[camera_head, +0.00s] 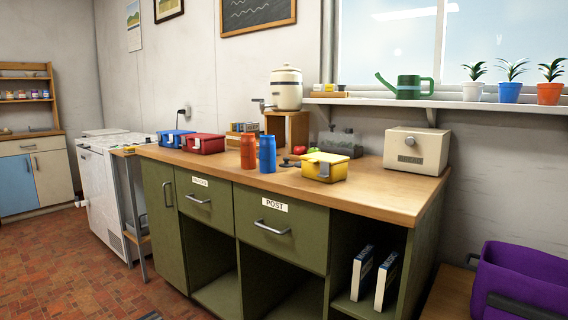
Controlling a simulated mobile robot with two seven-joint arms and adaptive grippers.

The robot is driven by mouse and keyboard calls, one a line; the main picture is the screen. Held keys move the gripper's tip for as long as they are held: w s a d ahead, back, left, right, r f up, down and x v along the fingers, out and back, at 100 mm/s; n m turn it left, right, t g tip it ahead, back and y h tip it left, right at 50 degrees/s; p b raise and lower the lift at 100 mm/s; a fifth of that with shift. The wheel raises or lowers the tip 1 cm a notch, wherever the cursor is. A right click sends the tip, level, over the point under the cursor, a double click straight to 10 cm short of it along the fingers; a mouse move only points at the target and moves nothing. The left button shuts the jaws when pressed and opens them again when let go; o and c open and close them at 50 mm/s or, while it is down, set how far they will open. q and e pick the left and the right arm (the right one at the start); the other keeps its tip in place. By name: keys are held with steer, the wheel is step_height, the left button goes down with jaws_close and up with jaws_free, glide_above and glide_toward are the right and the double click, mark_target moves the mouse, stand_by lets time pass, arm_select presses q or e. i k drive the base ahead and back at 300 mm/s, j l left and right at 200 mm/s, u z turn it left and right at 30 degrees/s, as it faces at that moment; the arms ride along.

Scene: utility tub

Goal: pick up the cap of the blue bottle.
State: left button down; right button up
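The blue bottle (267,154) stands upright on the wooden worktop, just right of an orange bottle (248,152). Its top looks blue like its body, and I cannot make out a separate cap on it at this size. A small dark object (290,162) lies on the worktop to its right; I cannot tell what it is. Neither of my grippers is in view.
A yellow box (325,167) stands right of the bottles, with a red box (203,144) and a blue box (176,138) to the left. A cream bread bin (416,150) is at right. The worktop's front strip (370,196) is clear. A purple tub (520,280) sits lower right.

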mark_target(286, 164)
steer(key=z, duration=0.55)
steer(key=i+j+z, duration=0.4)
steer(key=j+z, duration=0.15)
steer(key=i+j+z, duration=0.15)
steer(key=j+z, duration=0.15)
steer(key=i+j+z, duration=0.1)
steer(key=j, duration=0.25)
steer(key=i+j, duration=0.15)
steer(key=j, duration=0.25)
steer(key=i+j+z, duration=0.15)
steer(key=j, duration=0.25)
steer(key=k+l, duration=0.05)
